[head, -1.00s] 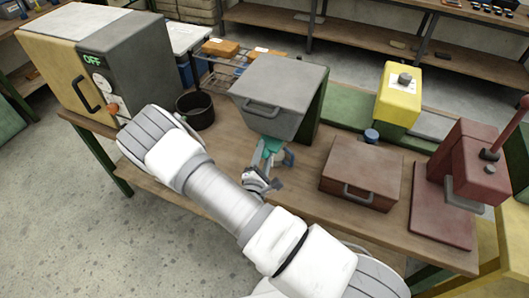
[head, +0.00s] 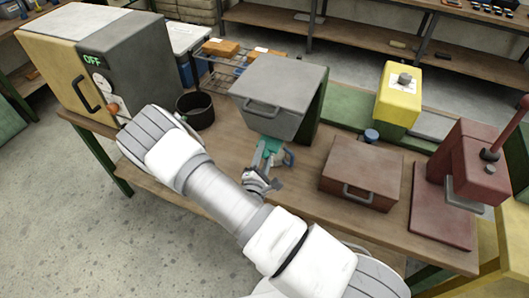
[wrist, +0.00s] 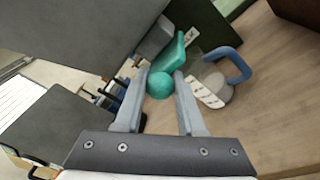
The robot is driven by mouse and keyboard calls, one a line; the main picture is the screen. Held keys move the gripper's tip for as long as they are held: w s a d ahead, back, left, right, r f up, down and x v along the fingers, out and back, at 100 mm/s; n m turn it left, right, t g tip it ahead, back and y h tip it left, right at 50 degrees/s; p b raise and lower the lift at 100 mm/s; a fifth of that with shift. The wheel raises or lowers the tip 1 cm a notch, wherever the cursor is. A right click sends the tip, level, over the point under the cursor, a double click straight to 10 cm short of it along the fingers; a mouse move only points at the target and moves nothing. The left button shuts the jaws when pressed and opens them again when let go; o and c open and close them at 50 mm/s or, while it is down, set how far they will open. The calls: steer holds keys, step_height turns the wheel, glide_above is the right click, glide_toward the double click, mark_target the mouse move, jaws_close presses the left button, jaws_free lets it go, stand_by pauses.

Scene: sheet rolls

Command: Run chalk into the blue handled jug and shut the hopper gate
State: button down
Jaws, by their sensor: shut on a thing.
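My gripper (head: 264,157) is at the front of the grey hopper (head: 268,95), low down near the bench top. In the wrist view my gripper (wrist: 155,95) has its two fingers closed on the round end of a teal lever (wrist: 160,85), which seems to be the hopper gate's handle. The lever runs up and right from the fingers. Right beside it is the jug (wrist: 218,88) with a blue handle (wrist: 238,65) and a pale marked strip. In the head view the blue handle (head: 289,157) shows just right of my gripper. The jug's contents cannot be made out.
A dark pot (head: 196,110) stands left of the hopper, beside a grey machine (head: 135,65) reading OFF. A reddish-brown box (head: 361,175), a yellow unit (head: 398,95) and a red press (head: 465,165) stand to the right on the wooden bench (head: 305,195).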

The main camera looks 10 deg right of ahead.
stand_by(0.5)
steer(key=shift+x, duration=0.95)
steer(key=shift+s+d, duration=0.1)
steer(key=c, duration=0.5)
jaws_free()
steer(key=shift+s, duration=0.1)
steer(key=b+v, duration=0.3)
steer(key=v, duration=1.4)
steer(key=shift+s+r, duration=0.1)
